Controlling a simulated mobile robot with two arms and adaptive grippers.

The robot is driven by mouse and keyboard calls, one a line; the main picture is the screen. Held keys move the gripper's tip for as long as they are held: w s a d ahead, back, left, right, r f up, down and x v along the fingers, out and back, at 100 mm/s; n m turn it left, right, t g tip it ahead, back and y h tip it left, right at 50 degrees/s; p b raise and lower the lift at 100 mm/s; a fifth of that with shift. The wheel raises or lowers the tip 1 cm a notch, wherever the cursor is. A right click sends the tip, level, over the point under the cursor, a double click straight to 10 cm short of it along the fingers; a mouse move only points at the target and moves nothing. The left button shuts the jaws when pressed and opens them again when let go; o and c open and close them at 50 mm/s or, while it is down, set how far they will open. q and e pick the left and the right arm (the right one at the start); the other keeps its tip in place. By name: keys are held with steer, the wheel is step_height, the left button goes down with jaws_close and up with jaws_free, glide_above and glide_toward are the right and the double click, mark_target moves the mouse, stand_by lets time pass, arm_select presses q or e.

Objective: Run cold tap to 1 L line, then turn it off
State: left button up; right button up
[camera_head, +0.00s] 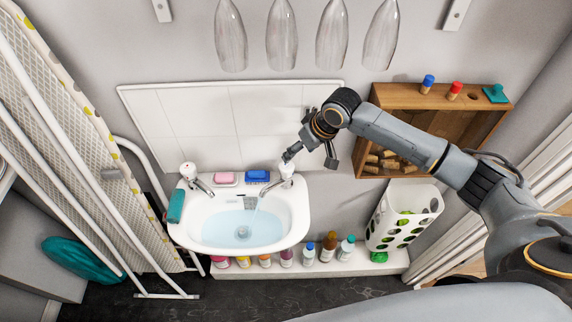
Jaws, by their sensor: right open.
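The white basin (302,215) hangs on the wall and holds pale blue water (240,230). A left tap (189,172) and a right tap (286,171) stand on its back rim. No hot or cold mark is readable. A thin pale stream seems to fall from the right tap's spout into the water. A small grey patch (249,203) shows on the basin's back inner wall; no 1 L line is readable. My right gripper (311,158) is open and empty, with one fingertip close to the right tap's top; contact cannot be told. My left gripper is out of view.
A pink soap (225,178) and a blue brush (257,176) lie behind the basin; a teal item (176,206) lies on its left rim. Several bottles (308,253) stand on a low ledge. An ironing board (75,140) leans left. A wooden box (485,125) and white basket (428,199) are right.

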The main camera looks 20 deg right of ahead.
mark_target(287, 165)
steer(key=p+x, duration=0.1)
steer(key=x, duration=1)
steer(key=shift+w+a+f, duration=0.1)
steer(key=shift+f, duration=0.05)
steer(key=c, duration=1.1)
steer(key=shift+p, duration=0.3)
steer(key=shift+c, duration=0.2)
